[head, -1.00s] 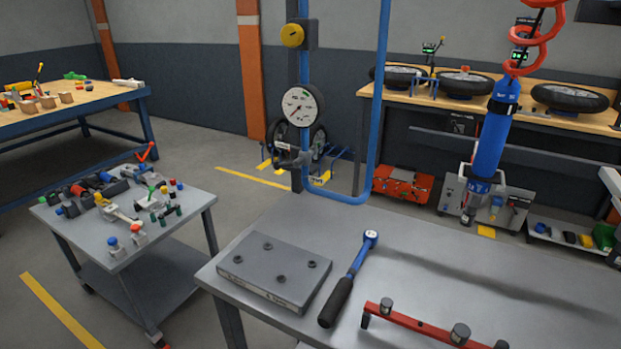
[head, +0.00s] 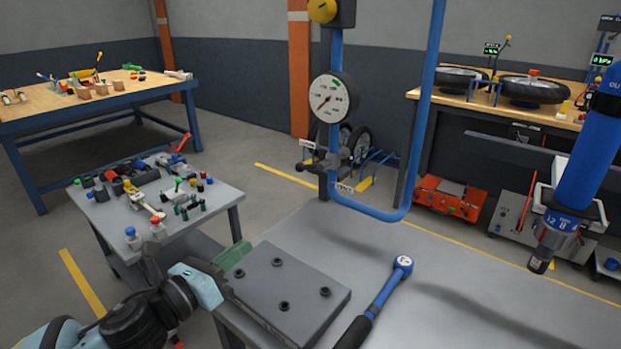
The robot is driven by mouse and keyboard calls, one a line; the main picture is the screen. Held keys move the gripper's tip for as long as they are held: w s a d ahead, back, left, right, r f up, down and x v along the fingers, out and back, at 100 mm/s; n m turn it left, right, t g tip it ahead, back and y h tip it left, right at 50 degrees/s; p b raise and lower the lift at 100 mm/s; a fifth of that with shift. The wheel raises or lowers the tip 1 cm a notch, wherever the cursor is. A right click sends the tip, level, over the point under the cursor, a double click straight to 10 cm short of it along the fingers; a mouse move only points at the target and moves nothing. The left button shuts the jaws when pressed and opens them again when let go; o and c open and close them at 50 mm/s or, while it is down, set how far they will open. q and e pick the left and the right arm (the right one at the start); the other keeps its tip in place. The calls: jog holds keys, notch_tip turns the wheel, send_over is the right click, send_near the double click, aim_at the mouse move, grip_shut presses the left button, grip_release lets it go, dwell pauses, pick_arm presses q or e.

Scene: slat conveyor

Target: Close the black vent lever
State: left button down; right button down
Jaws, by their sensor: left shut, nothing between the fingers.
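The dark vent valve and lever (head: 342,160) sit low on the blue pipe, beneath the round white pressure gauge (head: 330,98). A small tag (head: 343,187) below it seems to read VENT. The lever is small here, and I cannot tell its exact angle. My left gripper (head: 236,256) comes in from the lower left, beside the left edge of the grey plate. It is shut and empty, with greenish fingertips, well short of the valve and apart from it. My right gripper is out of view.
The grey bench (head: 460,290) carries a thick plate (head: 290,290) with bolts and a blue torque wrench (head: 385,290). A blue hanging tool (head: 585,165) is at right. A small cart (head: 215,205) with clutter stands left. The bench top behind the plate is clear.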

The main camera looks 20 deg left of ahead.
aim_at(311, 166)
pick_arm(q)
jog(key=shift+w+r, duration=0.1)
jog(key=shift+w, duration=0.1)
jog(key=p+x, duration=0.1)
jog(key=x, duration=1.8)
jog(key=shift+w+d, duration=0.2)
jog(key=r, duration=0.1)
jog(key=r+p, duration=0.1)
jog(key=w+a+r, duration=0.1)
jog(key=shift+r+p, duration=0.2)
jog(key=shift+p, duration=0.15)
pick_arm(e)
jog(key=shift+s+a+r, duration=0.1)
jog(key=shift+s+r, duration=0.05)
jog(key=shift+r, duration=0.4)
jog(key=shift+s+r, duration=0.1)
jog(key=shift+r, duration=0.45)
